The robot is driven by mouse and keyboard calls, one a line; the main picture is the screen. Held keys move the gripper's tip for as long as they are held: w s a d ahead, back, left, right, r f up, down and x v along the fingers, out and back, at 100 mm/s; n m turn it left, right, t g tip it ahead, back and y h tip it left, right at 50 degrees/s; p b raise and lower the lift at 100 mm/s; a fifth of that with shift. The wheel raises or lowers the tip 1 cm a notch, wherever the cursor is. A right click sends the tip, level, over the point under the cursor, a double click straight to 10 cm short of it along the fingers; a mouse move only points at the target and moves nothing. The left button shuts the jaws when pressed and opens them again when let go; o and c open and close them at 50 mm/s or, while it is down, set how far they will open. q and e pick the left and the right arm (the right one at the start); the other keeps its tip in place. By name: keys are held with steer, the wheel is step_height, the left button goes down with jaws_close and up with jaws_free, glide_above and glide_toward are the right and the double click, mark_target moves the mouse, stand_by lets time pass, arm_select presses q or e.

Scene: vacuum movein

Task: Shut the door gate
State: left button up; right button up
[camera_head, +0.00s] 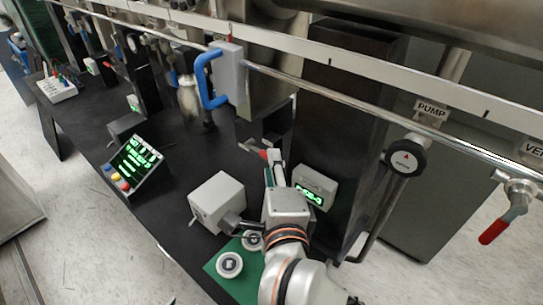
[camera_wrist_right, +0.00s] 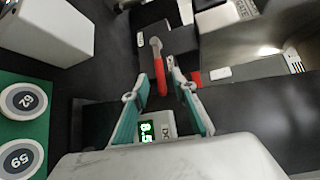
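No label reading door gate is legible. A small lever with a red grip (camera_head: 258,153) sticks out from a dark block (camera_head: 262,128) above the bench. In the right wrist view the red grip (camera_wrist_right: 159,77) appears between my fingertips, with a gap on each side. My right gripper (camera_head: 274,165) has its teal fingers apart, and it also shows in the right wrist view (camera_wrist_right: 157,88). I cannot tell whether a finger touches the grip. A grey block with a blue handle (camera_head: 205,80) sits on the rail above. My left gripper is not in view.
A grey box (camera_head: 217,202) stands left of my right arm, and a green-digit display (camera_head: 316,187) stands close on its right. Numbered discs (camera_head: 229,265) lie on a green mat. A metal rail (camera_head: 330,91) crosses above. A screen console (camera_head: 139,163) stands left.

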mark_target(265, 153)
steer(key=shift+w+f, duration=0.15)
steer(key=shift+w, duration=0.75)
steer(key=shift+w+f, duration=0.1)
steer(key=shift+w, duration=0.8)
jaws_close()
